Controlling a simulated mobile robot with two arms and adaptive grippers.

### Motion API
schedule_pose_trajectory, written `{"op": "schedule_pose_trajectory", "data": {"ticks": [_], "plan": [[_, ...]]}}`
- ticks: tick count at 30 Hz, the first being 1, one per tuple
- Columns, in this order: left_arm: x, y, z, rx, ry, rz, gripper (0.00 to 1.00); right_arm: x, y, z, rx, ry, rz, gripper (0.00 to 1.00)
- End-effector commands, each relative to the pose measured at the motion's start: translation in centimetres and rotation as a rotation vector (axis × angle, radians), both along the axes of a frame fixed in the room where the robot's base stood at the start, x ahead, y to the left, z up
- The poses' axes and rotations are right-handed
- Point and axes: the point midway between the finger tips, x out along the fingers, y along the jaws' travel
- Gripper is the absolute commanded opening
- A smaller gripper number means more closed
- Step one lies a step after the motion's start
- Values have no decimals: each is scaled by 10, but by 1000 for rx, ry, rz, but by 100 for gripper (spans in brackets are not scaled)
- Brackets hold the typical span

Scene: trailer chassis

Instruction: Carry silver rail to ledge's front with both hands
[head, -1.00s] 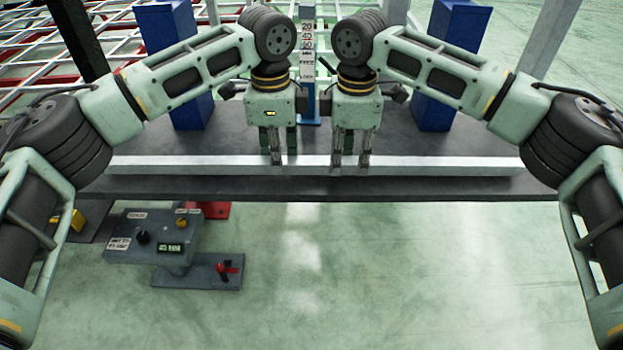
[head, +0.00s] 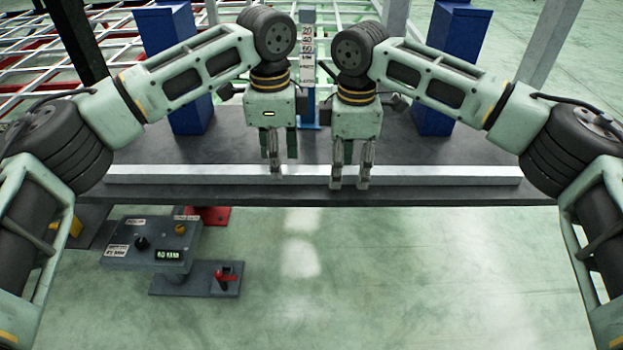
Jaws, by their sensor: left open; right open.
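The silver rail (head: 440,175) lies lengthwise left to right on the dark ledge (head: 460,150), close to its front edge and roughly parallel to it. My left gripper (head: 278,163) is open, pointing down at the rail just left of its middle, with its fingertips at the rail's top. My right gripper (head: 349,182) is open, pointing down just right of the middle. Its fingertips reach lower in the picture and overlap the rail's front face. I cannot tell whether either gripper touches the rail. The fingers hide small parts of the rail.
Two blue posts (head: 189,112) (head: 434,115) stand on the ledge behind the grippers. A numbered scale post (head: 308,60) stands between them. The green floor in front is clear.

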Motion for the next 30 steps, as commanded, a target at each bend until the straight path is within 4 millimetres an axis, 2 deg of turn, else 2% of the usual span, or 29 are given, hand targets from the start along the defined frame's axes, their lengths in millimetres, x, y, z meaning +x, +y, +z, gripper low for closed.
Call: {"op": "schedule_pose_trajectory", "data": {"ticks": [9,15,19,22,30], "plan": [[0,-1,68,-2,-1,-1,42,0,0,0,0,0,0,42],[0,-1,95,-1,1,-1,42,0,0,0,0,0,0,42],[0,-1,102,-1,1,-2,42,0,0,3,0,0,0,42],[0,0,103,0,2,-2,42,1,1,14,1,-2,0,42],[0,0,102,0,2,-2,42,0,1,69,2,-2,-1,42]]}}
